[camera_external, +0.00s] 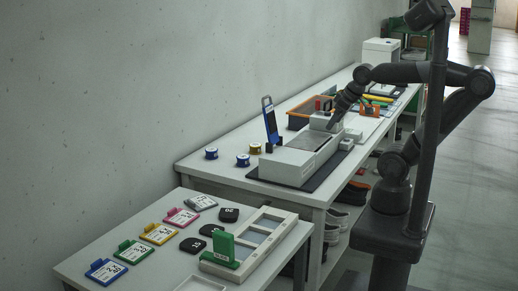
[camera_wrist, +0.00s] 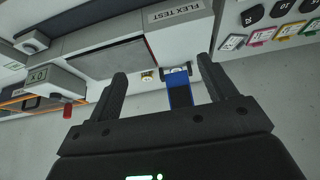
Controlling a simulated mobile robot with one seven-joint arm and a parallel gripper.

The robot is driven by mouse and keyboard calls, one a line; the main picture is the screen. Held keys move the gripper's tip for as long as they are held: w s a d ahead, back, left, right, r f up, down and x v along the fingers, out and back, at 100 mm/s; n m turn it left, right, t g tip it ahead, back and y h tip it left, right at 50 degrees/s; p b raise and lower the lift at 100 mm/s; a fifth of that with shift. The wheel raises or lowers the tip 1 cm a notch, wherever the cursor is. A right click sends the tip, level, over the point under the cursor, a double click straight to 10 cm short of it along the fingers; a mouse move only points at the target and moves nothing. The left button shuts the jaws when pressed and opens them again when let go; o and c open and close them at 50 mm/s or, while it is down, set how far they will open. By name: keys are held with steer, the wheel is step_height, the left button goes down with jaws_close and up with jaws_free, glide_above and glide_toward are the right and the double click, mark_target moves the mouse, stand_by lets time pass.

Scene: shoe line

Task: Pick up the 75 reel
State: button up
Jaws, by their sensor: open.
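Three small reels stand on the far table, left of the grey test machine: a blue-and-white one (camera_external: 211,153), a second blue-and-white one (camera_external: 243,161) and a gold one (camera_external: 255,148). Their numbers are too small to read, so I cannot tell which is the 75 reel. My gripper (camera_external: 333,123) is above the machine, to the right of the reels and apart from them. In the wrist view my gripper (camera_wrist: 162,67) is open with nothing held. A small gold item (camera_wrist: 147,76) shows between the fingers in the distance; I cannot tell whether it is a reel.
The machine (camera_external: 302,156), marked FLEX TEST in the wrist view (camera_wrist: 178,35), stands on a dark mat. A blue upright device (camera_external: 270,122) stands behind it. An orange-rimmed tray (camera_external: 300,116) is beyond. The near table holds coloured tags, black pads and a frame (camera_external: 290,222).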

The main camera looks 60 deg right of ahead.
step_height(320, 180, up, 12)
steer(key=w+d+r, duration=0.1)
steer(key=w+r, duration=0.2)
steer(key=w, duration=0.5)
steer(key=n+g, duration=0.1)
steer(key=n, duration=0.1)
glide_above(256, 145)
steer(key=s, duration=0.2)
steer(key=shift+y, duration=0.3)
steer(key=f, duration=3.2)
steer(key=shift+w+a, duration=0.1)
steer(key=shift+w, duration=0.15)
steer(key=shift+s+d+x, duration=0.1)
steer(key=shift+d+x, duration=0.1)
steer(key=shift+x, duration=1.3)
steer(key=shift+s+d+x, duration=0.1)
steer(key=shift+d+x, duration=0.05)
steer(key=shift+x, duration=1.35)
